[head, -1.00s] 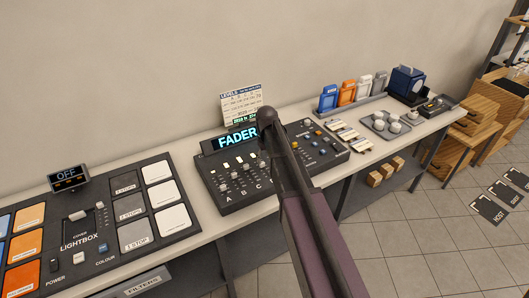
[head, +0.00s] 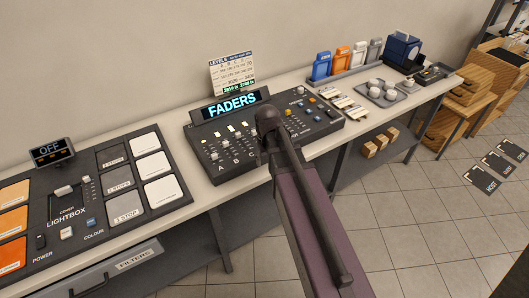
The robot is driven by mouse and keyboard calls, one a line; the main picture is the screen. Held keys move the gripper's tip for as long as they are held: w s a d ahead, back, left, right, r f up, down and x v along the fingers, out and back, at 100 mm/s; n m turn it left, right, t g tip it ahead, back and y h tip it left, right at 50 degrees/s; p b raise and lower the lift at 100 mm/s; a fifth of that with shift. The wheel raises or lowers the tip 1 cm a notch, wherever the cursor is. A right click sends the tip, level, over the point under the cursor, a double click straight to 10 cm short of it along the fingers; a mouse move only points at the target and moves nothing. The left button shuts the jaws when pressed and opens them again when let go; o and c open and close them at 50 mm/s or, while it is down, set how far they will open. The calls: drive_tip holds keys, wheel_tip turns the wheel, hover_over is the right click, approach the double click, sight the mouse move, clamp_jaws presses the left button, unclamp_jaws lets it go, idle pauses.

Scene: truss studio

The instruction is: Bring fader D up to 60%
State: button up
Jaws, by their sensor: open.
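The fader console (head: 200,170) is a dark panel on the long bench, with small light caps on its left part and labels A, B and C below them. The display (head: 235,106) at its back edge reads FADERS. My arm crosses in front of the console's middle and covers the area right of C, so fader D and its setting cannot be made out. My gripper cannot be seen; only my arm's dark upper end shows over the console.
A levels card (head: 232,75) stands behind the display. A lightbox panel (head: 100,232) with colour and stop tiles lies to the left. Crates stand at far right.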

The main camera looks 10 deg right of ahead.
drive_tip(key=s+f+m+b, duration=0.1)
drive_tip(key=s+f+b, duration=0.2)
drive_tip(key=s, duration=0.6)
drive_tip(key=shift+s+f+b, duration=0.25)
drive_tip(key=shift+f+b, duration=0.15)
drive_tip(key=shift+f, duration=0.25)
idle(3.2)
